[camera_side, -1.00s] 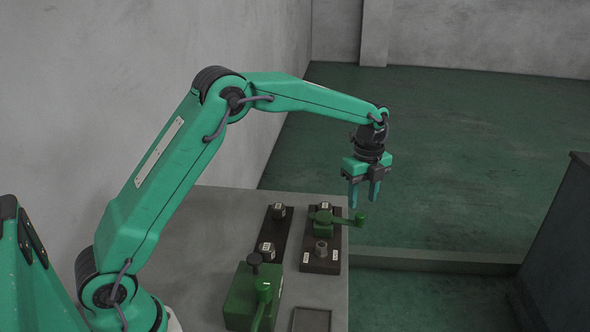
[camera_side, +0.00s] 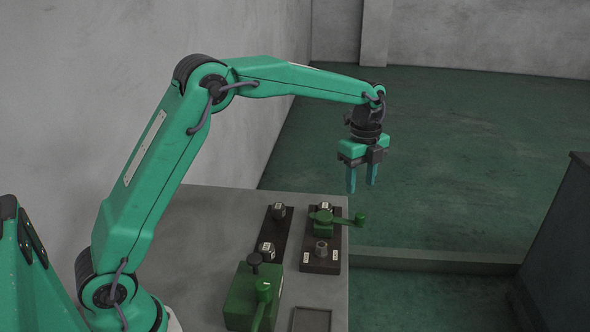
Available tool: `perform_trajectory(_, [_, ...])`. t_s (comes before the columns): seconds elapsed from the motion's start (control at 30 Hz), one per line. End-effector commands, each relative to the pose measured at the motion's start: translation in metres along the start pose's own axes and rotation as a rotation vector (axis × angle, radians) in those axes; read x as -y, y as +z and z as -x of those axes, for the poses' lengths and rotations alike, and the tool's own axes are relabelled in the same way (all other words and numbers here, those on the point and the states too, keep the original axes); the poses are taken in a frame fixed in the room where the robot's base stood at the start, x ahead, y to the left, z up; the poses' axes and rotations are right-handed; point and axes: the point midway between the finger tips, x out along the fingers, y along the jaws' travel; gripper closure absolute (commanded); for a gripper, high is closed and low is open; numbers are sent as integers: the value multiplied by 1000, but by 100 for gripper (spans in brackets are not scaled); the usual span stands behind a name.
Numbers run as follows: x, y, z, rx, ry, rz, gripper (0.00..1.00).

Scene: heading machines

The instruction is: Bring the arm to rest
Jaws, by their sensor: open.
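My gripper (camera_side: 361,181) hangs pointing down at the end of my green arm, high in the middle of the side view. Its two teal fingers are apart with nothing between them. It appears above and behind the far right end of the grey table (camera_side: 205,235), clear of the parts on it. The arm's upper link leans up from the lower left, and the forearm runs nearly level to the right.
A dark block with a green lever handle (camera_side: 338,219) stands near the table's right edge. A dark strip with small metal pieces (camera_side: 278,232) lies beside it. A green box with a black knob (camera_side: 240,295) stands in front, next to a shallow tray (camera_side: 312,320). A wall rises at left.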

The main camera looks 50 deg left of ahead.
Motion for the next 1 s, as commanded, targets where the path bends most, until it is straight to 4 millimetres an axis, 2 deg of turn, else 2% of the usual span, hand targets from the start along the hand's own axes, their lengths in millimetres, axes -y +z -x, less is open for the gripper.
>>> perform_trajectory(0.3, [-46, 4, 49, -6, -79, 270, 55])
perform_trajectory(0.5, [-83, 5, 74, -22, -132, 462, 55])
perform_trajectory(0.8, [-141, 6, 98, -64, -209, 745, 55])
perform_trajectory(1.0, [-181, 6, 106, -104, -255, 934, 55])
